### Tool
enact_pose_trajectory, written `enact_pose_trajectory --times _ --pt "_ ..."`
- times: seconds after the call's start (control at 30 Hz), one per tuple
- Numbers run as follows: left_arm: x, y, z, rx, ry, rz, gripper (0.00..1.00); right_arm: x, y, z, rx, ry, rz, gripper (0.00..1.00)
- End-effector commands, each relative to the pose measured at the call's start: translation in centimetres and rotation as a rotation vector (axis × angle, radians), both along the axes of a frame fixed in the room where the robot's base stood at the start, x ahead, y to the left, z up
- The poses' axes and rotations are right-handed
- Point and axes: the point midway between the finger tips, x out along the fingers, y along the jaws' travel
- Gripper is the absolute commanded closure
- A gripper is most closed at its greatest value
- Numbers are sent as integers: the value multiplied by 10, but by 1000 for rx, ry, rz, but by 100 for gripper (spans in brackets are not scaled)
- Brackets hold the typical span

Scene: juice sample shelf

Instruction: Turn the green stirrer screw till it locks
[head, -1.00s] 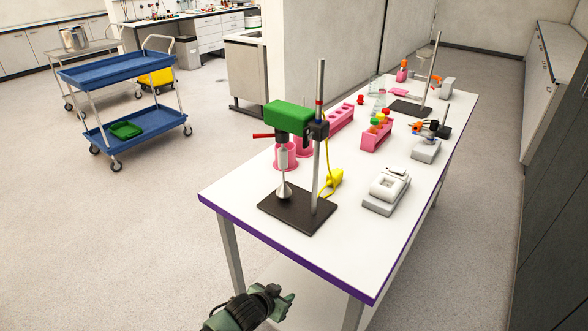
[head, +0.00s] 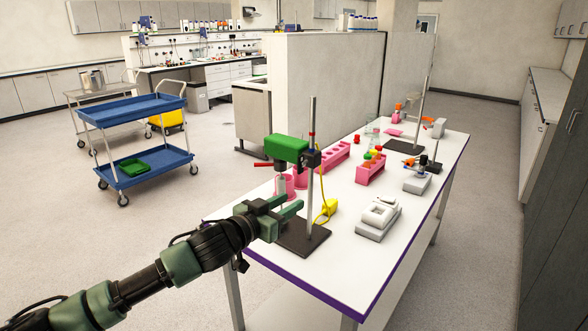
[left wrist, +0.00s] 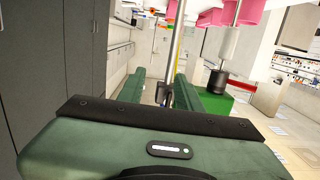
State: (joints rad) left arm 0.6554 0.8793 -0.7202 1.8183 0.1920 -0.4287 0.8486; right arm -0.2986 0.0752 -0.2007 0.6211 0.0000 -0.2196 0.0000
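The green stirrer (head: 288,149) is clamped to the upright metal rod (head: 311,195) on a dark base plate (head: 303,240) near the table's front corner. A dark clamp (head: 313,158) joins the stirrer to the rod; I cannot make out its screw clearly. My left gripper (head: 290,206) is open and empty, below the stirrer head and close to the stand. In the left wrist view, the two green fingers (left wrist: 164,90) are apart, with the rod (left wrist: 175,45) seen between them. The green stirrer (left wrist: 214,106) shows partly behind the right finger. My right gripper is not in view.
Pink racks (head: 370,170), a white scale (head: 378,217) and a yellow object (head: 329,207) with a cable stand on the white table (head: 345,250). A red lever (head: 262,164) juts left from the stirrer. A blue cart (head: 135,160) stands on open floor at left.

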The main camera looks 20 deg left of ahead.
Motion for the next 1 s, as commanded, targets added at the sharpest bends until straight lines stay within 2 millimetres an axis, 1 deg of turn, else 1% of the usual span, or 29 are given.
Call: enact_pose_trajectory --times 0.03,0.1,0.2,0.23,0.37,0.7,0.83,1.0 --pt "6 11 23 -6 -36 -3 65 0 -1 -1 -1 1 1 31" --pt "10 20 44 -23 -65 -12 65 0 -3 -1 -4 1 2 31" --pt "13 27 61 -40 -87 -19 65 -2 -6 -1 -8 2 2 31" --pt "14 28 63 -42 -89 -20 65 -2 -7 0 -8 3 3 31" --pt "23 25 68 -49 -93 -24 65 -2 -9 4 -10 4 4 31" --pt "71 8 67 -47 -92 -22 65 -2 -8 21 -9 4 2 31" --pt "81 4 66 -47 -92 -21 65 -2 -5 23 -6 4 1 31" --pt "87 2 65 -46 -92 -22 65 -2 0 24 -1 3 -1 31"
